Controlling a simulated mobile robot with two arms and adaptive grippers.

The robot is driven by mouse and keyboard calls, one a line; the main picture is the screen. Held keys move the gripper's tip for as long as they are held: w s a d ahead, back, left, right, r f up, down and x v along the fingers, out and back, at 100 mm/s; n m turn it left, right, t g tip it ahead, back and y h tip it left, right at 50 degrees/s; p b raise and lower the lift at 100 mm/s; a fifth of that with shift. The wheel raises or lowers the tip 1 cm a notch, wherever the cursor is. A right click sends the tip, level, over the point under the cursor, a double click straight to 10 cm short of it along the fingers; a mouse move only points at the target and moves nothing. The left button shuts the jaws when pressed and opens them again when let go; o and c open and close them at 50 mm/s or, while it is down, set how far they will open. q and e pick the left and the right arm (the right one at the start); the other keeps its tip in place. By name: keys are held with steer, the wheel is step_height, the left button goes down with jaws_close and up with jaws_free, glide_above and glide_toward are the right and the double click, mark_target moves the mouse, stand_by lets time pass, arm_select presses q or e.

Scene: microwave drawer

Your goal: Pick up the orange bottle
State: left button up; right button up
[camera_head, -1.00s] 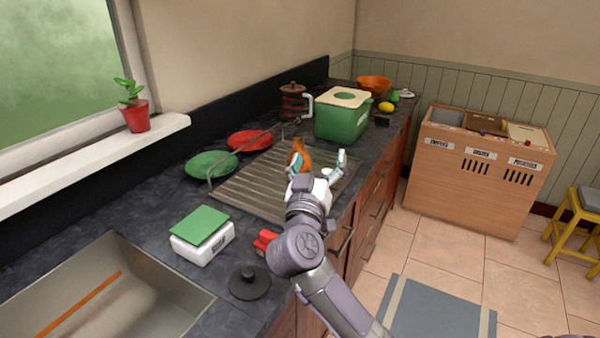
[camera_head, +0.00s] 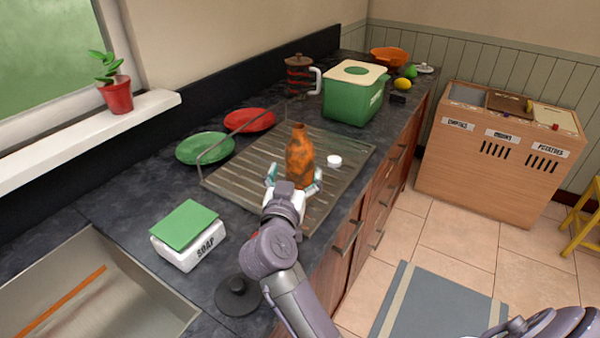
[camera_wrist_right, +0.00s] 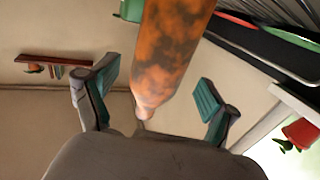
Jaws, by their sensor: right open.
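The orange bottle (camera_head: 299,157) stands upright on the ribbed drainboard, mottled orange and brown. My right gripper (camera_head: 294,180) is open, low at the bottle's near side, with its fingers to the left and right of the bottle's lower part. In the right wrist view the bottle (camera_wrist_right: 170,50) runs between the two spread fingers of my right gripper (camera_wrist_right: 155,100), with a gap on either side. The bottle's base is partly hidden by the gripper. My left gripper is not in view.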

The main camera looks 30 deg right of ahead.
steer(key=x, duration=0.2)
steer(key=shift+w+d+r, duration=0.15)
steer(key=shift+w+r, duration=0.05)
steer(key=shift+r, duration=0.05)
steer(key=x, duration=0.4)
steer(key=shift+f, duration=0.1)
steer(key=shift+w+d, duration=0.15)
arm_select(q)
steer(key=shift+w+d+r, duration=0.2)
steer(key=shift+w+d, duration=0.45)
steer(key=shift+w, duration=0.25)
arm_select(e)
steer(key=shift+c, duration=0.2)
steer(key=c, duration=0.9)
steer(key=shift+c, duration=0.2)
